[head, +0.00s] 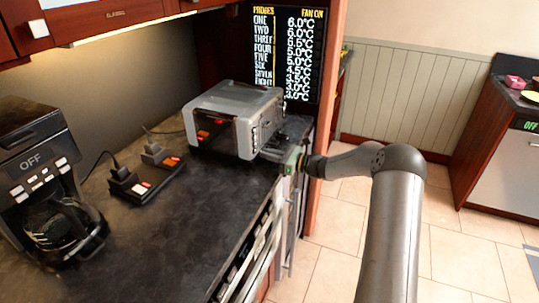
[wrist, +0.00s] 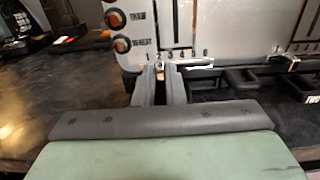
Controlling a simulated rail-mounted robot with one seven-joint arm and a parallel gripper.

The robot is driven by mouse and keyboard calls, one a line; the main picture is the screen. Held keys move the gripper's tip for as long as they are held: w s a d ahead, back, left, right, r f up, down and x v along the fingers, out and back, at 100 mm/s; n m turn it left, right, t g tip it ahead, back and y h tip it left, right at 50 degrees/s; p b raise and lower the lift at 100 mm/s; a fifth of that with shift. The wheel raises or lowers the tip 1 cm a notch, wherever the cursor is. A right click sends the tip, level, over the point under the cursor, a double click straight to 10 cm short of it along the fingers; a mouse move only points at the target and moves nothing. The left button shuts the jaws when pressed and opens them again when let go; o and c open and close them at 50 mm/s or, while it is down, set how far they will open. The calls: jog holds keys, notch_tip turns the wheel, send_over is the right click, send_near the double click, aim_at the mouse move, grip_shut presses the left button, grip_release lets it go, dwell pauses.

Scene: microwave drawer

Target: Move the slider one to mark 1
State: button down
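The grey box-shaped microwave (head: 232,117) stands at the back of the counter. In the wrist view its front panel (wrist: 205,30) fills the upper middle, with a row of small numbers along its lower edge. A small pale slider knob (wrist: 160,67) sits low on the panel, close to the lower numbers at the row's left. My gripper (wrist: 161,72) has its fingers close together, one on each side of this knob, and appears shut on it. The fingertips hide part of the knob and its track. In the head view my gripper (head: 289,163) is at the microwave's right side, largely hard to make out.
Two round knobs (wrist: 122,45) sit on the panel left of the fingers. Black open trays (wrist: 240,80) lie to the right. A coffee machine (head: 45,185) and small switch boxes (head: 140,186) stand on the dark counter (head: 190,225). The floor at right is clear.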

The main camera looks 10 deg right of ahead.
jog(key=shift+s+a+f+b, duration=0.15)
jog(key=shift+s+a+b, duration=0.05)
jog(key=shift+s+b, duration=0.1)
jog(key=shift+s+a, duration=0.35)
jog(key=shift+s, duration=0.1)
jog(key=c, duration=1.5)
grip_release()
jog(key=b+v, duration=0.3)
jog(key=v, duration=1.4)
jog(key=shift+d, duration=0.25)
